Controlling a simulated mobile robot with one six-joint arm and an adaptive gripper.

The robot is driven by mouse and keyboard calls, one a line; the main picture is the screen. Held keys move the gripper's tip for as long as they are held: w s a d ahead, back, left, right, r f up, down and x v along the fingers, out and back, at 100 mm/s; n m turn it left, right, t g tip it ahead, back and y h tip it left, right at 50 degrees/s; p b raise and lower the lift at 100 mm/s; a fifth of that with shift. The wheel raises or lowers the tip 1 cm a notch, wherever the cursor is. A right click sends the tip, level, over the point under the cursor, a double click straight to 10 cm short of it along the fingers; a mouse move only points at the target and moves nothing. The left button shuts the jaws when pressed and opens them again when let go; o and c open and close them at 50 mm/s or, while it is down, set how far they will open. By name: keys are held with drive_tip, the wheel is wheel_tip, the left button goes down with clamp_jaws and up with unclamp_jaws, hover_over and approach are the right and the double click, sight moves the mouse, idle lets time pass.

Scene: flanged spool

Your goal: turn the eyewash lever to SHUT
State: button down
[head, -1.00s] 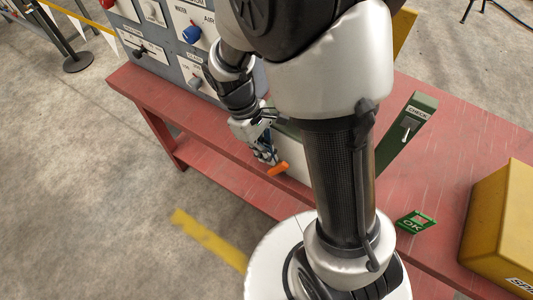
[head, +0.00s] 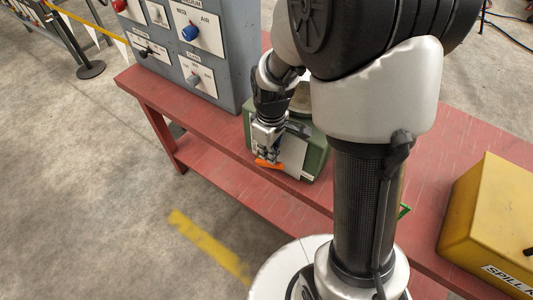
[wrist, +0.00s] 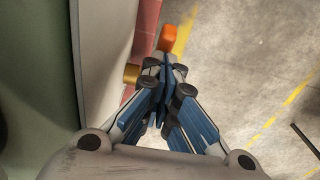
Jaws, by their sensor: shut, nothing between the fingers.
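The eyewash lever has an orange grip (head: 268,164), low on the front of a green box with a pale front plate (head: 291,158). In the wrist view the orange grip (wrist: 169,38) shows just beyond my fingertips, and a brass stub (wrist: 131,74) sticks out of the plate to their left. My gripper (head: 266,154) is shut and empty, pointing down right at the lever; it also shows in the wrist view (wrist: 166,72). I cannot tell if the fingertips touch the lever. Part of the lever is hidden behind the fingers, and no SHUT mark is readable.
The box stands on a red bench (head: 210,123). A grey panel with knobs (head: 217,65) stands at the left, and a yellow spill kit case (head: 497,225) at the right. The floor in front of the bench is open, with a yellow stripe (head: 208,246).

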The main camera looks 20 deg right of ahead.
sight(281, 163)
drive_tip(key=shift+s+d+f, duration=0.65)
drive_tip(key=shift+s+f, duration=0.05)
drive_tip(key=shift+s, duration=0.1)
drive_tip(key=shift+s+d+f+b, duration=0.3)
drive_tip(key=shift+s+f+b, duration=0.1)
drive_tip(key=shift+f, duration=0.2)
drive_tip(key=shift+s+d+f+b, duration=0.25)
drive_tip(key=shift+s+f+b, duration=0.1)
drive_tip(key=shift+f, duration=0.25)
drive_tip(key=shift+r, duration=0.1)
